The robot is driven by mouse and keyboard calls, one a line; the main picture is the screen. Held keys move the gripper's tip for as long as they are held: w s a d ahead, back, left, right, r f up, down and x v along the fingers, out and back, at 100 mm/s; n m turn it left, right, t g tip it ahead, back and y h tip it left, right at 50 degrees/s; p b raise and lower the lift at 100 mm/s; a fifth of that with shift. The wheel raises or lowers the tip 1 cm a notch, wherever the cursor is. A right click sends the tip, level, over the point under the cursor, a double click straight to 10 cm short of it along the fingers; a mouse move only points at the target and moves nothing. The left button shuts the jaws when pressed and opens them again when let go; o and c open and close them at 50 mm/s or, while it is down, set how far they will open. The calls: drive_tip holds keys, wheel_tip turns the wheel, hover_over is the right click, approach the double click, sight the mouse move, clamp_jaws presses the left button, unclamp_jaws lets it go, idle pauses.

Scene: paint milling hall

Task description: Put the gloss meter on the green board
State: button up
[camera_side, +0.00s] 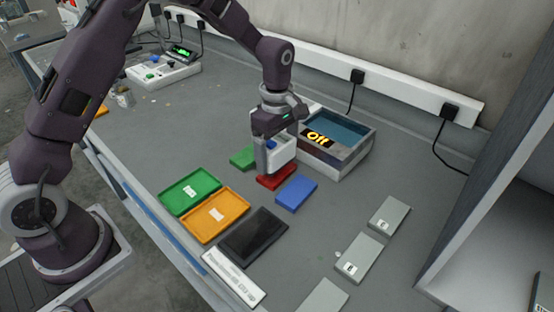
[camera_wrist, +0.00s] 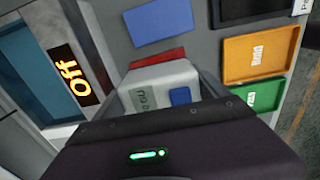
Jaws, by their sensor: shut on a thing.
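My gripper (camera_side: 276,146) is shut on the gloss meter (camera_side: 283,156), a whitish box with a blue button. In the wrist view the gloss meter (camera_wrist: 150,78) sits between the fingers, with a small grey display beside the button. The flat green board (camera_side: 243,158) lies on the bench just left of the meter, partly hidden by my gripper; I do not see it in the wrist view. The red board (camera_side: 277,178) lies under or just in front of the meter; whether they touch I cannot tell. The blue board (camera_side: 296,194) lies to its right.
A box with an "Off" display (camera_side: 318,138) stands close right of my gripper. A green tray (camera_side: 189,190), an orange tray (camera_side: 215,214) and a black tray (camera_side: 253,236) line the front. Grey plates (camera_side: 358,259) lie at right. Bare bench lies left of the green board.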

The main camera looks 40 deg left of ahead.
drive_tip(key=r, duration=0.5)
drive_tip(key=a+r, duration=0.1)
drive_tip(key=r, duration=0.1)
drive_tip(key=shift+w+r, duration=0.1)
drive_tip(key=shift+r, duration=0.05)
hover_over(249, 153)
drive_tip(key=d, duration=0.2)
drive_tip(key=f, duration=0.3)
drive_tip(key=a+f, duration=0.1)
drive_tip(key=f, duration=0.2)
drive_tip(key=a+f, duration=0.1)
drive_tip(key=f, duration=0.2)
drive_tip(key=shift+f, duration=0.2)
drive_tip(key=shift+f, duration=0.15)
drive_tip(key=o, duration=1.9)
